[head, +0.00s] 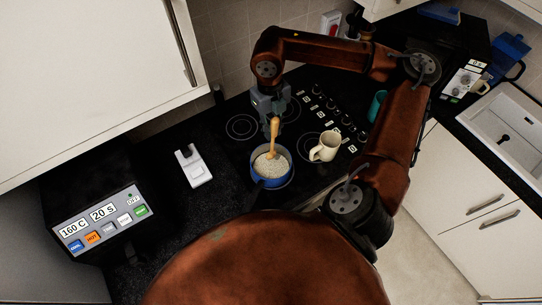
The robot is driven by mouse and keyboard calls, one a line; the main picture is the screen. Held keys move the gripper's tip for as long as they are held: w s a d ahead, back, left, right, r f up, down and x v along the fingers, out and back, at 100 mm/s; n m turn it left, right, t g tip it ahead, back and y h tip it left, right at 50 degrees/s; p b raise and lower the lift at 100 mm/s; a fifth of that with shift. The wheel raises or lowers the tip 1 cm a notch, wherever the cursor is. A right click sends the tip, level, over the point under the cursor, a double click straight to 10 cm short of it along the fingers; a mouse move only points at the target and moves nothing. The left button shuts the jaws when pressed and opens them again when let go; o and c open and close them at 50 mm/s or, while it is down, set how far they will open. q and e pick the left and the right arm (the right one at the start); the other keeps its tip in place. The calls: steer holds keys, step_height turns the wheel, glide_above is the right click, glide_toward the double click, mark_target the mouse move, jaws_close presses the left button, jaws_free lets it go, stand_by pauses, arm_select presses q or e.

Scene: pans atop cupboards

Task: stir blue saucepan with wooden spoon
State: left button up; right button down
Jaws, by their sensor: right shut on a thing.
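The blue saucepan (273,182) stands on the black hob in the middle of the head view, with pale grainy contents inside. The wooden spoon (274,138) stands nearly upright, its lower end in the contents of the saucepan. My right gripper (272,113) is above the saucepan, shut on the upper part of the spoon's handle. Its fingertips are small and partly hidden by the spoon. My left gripper is not in view.
A cream mug (325,147) stands close to the right of the saucepan. A white device (193,166) lies on the counter to the left. A control panel (102,219) is at lower left, a white sink (505,125) at right. A wall cupboard (90,70) hangs at upper left.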

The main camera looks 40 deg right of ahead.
mark_target(273, 120)
steer(key=shift+r+p, duration=1.4)
steer(key=shift+r, duration=1.15)
steer(key=shift+f, duration=0.1)
